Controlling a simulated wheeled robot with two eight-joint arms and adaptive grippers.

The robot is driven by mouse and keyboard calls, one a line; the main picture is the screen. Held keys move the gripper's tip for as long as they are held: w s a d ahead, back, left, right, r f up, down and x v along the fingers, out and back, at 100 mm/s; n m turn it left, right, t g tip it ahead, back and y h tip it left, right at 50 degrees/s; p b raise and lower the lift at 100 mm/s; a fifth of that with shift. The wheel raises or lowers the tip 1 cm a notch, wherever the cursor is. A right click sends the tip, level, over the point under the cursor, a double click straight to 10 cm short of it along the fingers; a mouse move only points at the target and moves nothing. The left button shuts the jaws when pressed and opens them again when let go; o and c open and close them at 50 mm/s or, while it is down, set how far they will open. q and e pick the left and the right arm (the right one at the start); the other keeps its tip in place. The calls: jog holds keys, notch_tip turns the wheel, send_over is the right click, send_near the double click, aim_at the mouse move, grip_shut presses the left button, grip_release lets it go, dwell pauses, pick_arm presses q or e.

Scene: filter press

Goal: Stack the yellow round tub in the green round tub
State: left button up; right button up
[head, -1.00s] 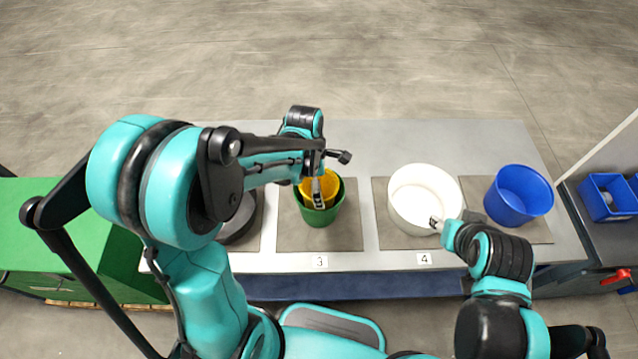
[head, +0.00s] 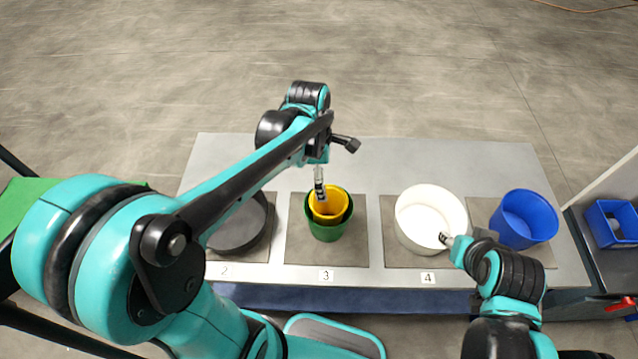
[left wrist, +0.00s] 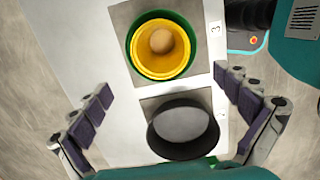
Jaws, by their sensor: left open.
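The yellow round tub (head: 327,206) sits inside the green round tub (head: 328,229) on the mat marked 3. In the left wrist view the yellow tub (left wrist: 161,48) lies within the rim of the green tub (left wrist: 190,40), and a tan round patch shows at its bottom.
A white round tub (head: 408,232) stands on mat 4, a blue tub (head: 528,218) to its right. A dark grey round tub (head: 240,230) stands on mat 2, and shows in the left wrist view (left wrist: 160,146). The table's back strip (head: 430,160) is clear.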

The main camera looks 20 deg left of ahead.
pick_arm(q)
jog(key=s+a+r+m+t, duration=0.1)
jog(key=s+m, duration=0.4)
jog(key=m, duration=0.5)
jog(key=s+a+r+m+t+y, duration=0.1)
jog(key=s+a+r+m+t, duration=0.1)
jog(key=m, duration=0.9)
jog(key=s+r+t, duration=0.1)
jog(key=s+t, duration=0.1)
jog(key=t, duration=0.1)
jog(key=shift+s+a+t, duration=0.15)
jog(key=shift+s+t, duration=0.15)
jog(key=shift+s, duration=0.05)
notch_tip(320, 180, down, 9)
jog(key=b, duration=0.9)
jog(key=shift+f, duration=0.15)
